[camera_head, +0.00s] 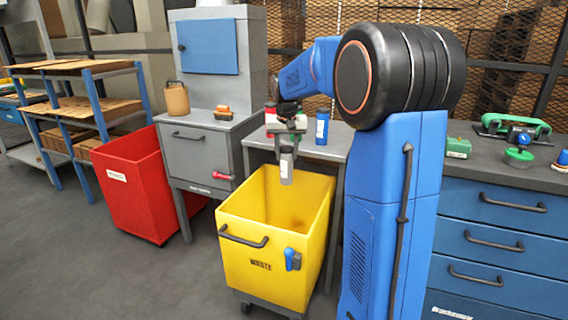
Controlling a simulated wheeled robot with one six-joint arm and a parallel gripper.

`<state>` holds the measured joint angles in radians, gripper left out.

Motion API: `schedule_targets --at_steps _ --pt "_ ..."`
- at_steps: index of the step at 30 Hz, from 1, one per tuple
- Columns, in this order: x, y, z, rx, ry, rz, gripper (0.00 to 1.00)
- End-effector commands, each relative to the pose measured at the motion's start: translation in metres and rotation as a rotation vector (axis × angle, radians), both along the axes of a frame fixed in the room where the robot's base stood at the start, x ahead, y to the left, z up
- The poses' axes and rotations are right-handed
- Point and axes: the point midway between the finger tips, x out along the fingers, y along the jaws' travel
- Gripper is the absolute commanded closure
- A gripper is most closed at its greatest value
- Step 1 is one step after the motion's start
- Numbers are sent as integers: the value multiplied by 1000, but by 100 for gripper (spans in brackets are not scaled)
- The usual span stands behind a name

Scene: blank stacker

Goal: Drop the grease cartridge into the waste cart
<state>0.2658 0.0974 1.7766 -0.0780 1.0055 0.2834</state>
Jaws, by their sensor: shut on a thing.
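The yellow waste cart (255,245) stands at the centre, marked "WASTE", with an open top. My gripper (287,147) points down over the cart's opening. It is shut on a grey cylinder with a pale label, which looks like the grease cartridge (287,170). The cartridge hangs upright, its lower end near the height of the cart's rear rim in the picture. The fingers hide its upper part. I cannot tell its exact depth over the cart.
A red cart (135,195) stands to the left. A grey cabinet (200,155) holds a tan jug (177,99) and an orange item (223,113). A blue canister (322,128) stands on the bench behind the yellow cart. Blue drawers (495,240) fill the right. Floor at the front left is clear.

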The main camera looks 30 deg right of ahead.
Motion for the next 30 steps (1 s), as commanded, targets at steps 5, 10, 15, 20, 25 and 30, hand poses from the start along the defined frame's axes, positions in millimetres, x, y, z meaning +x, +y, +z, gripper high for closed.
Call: schedule_targets --at_steps 5,10,15,20,25,30 --pt "0 0 -24 0 2 0 94" --pt "0 0 -44 0 3 1 94" --pt "0 0 -53 -1 1 1 94" --pt "0 0 -68 0 3 1 94" --pt "0 0 -86 0 2 1 94" --pt "1 0 -99 -1 1 1 94"
